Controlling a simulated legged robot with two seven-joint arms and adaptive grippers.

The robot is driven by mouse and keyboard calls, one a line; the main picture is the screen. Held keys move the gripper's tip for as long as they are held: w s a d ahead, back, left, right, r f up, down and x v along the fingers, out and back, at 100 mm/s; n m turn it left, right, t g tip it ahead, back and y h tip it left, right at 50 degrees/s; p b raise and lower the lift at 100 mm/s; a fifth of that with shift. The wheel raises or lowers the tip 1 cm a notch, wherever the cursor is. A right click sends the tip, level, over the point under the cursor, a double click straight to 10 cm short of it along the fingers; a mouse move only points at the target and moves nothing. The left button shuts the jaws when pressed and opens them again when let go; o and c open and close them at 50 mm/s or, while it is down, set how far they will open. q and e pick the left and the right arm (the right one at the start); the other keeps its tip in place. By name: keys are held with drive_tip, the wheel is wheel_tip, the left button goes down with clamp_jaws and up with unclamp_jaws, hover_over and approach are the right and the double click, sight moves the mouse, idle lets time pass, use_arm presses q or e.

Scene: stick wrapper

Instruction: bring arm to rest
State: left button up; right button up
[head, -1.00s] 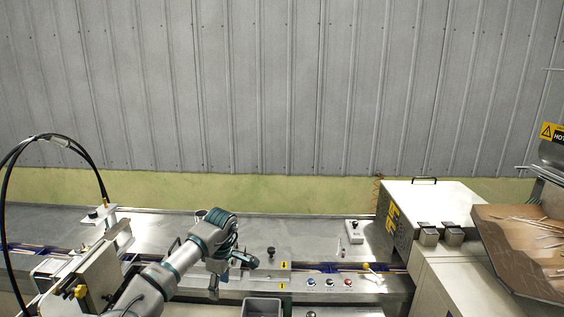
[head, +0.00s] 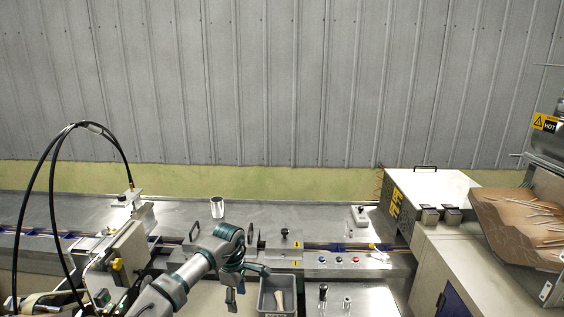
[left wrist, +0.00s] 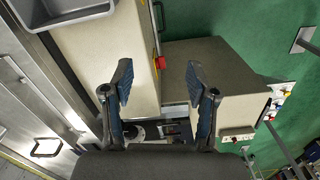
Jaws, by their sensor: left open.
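My left arm comes in from the lower left of the head view. Its gripper (head: 236,296) hangs down in front of the steel bench (head: 180,207), just left of a small grey bin (head: 277,283). In the left wrist view the two dark blue fingers of the left gripper (left wrist: 162,95) stand wide apart with nothing between them. A pale object (head: 279,299) lies in the grey bin. My right gripper is in neither view.
A metal cup (head: 217,207) stands on the bench behind the arm. Black hoses (head: 62,150) arch at the left. A cream machine box (head: 432,195) and a brown tray of sticks (head: 515,220) stand at the right. Control knobs (head: 338,258) line the bench front.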

use_arm(q)
drive_tip(key=s+d+f+n+t+h, duration=0.25)
drive_tip(key=d+f+n+h, duration=0.55)
drive_tip(key=d+f, duration=0.4)
drive_tip(key=s+d+f+n+t+h, duration=0.2)
drive_tip(key=s+d+f+n+h, duration=0.2)
drive_tip(key=d+f+n+h, duration=0.65)
drive_tip(key=s+a+f+n+t+y, duration=0.2)
drive_tip(key=s+a+f+n+y, duration=0.25)
drive_tip(key=f+n, duration=0.45)
drive_tip(key=s+a+f+n+t+y, duration=0.25)
drive_tip(key=a+f+n+y, duration=0.35)
drive_tip(key=f, duration=0.4)
drive_tip(key=s+a+f+n+t+y, duration=0.1)
drive_tip(key=s+a+f+n+y, duration=0.35)
drive_tip(key=f+n, duration=0.5)
drive_tip(key=s+a+f+n+g+y, duration=0.1)
drive_tip(key=s+a+f+n+g, duration=0.2)
drive_tip(key=s, duration=0.8)
drive_tip(key=s+a+f+n+g+y, duration=0.1)
drive_tip(key=s+a+f+n+g, duration=0.1)
drive_tip(key=s+a+f+n, duration=0.2)
drive_tip(key=s+a+f+n+g+y, duration=0.1)
drive_tip(key=s+a+f+n+g, duration=0.2)
drive_tip(key=s+a+f, duration=0.5)
drive_tip(key=s+f+n, duration=0.1)
drive_tip(key=s, duration=1.1)
drive_tip(key=shift+a+g+y, duration=0.3)
drive_tip(key=shift+a+y, duration=0.05)
drive_tip(key=shift+a, duration=0.05)
